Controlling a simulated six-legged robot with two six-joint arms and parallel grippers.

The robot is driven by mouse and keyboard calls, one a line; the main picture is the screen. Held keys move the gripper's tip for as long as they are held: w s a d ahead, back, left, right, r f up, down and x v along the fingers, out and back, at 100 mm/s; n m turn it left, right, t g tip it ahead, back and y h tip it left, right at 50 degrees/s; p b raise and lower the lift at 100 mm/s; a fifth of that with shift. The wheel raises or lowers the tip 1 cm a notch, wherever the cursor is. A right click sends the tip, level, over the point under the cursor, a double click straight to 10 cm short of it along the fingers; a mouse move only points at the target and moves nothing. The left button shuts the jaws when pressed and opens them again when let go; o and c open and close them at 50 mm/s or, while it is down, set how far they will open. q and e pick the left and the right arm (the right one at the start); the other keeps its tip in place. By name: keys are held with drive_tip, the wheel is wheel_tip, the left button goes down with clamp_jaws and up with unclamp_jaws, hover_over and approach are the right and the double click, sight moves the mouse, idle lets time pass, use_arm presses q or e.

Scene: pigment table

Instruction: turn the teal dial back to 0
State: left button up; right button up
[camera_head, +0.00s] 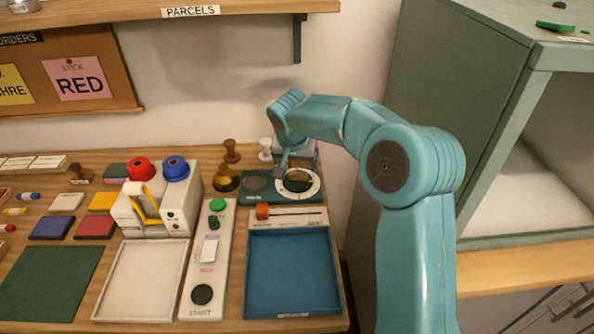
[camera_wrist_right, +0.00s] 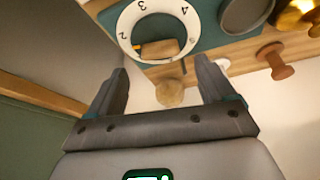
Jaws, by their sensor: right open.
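The dial is a white ring with dark marks (camera_head: 315,185) on a teal panel (camera_head: 250,198) at the back right of the table. In the right wrist view the white ring (camera_wrist_right: 128,47) shows the digits 2, 3 and 4. Its middle looks teal with a brown block and a small orange and black part; I cannot tell which number it is set to. My right gripper (camera_head: 284,170) is just above and behind the dial, apart from it. Its two fingers (camera_wrist_right: 162,75) are spread and empty in the right wrist view. My left gripper is not in view.
A grey disc (camera_head: 254,182) and a brass pot (camera_head: 225,181) sit left of the dial. An orange slider knob (camera_head: 262,211) and a blue tray (camera_head: 290,275) are in front. A pale peg (camera_head: 265,147) and brown stamp (camera_head: 231,152) stand behind. A green cabinet (camera_head: 455,80) rises at right.

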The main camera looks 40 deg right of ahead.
sight(298, 172)
drive_tip(key=x, duration=0.5)
drive_tip(key=shift+d, duration=0.1)
drive_tip(key=shift+r, duration=0.1)
drive_tip(key=c, duration=1.1)
drive_tip(key=shift+o, duration=0.2)
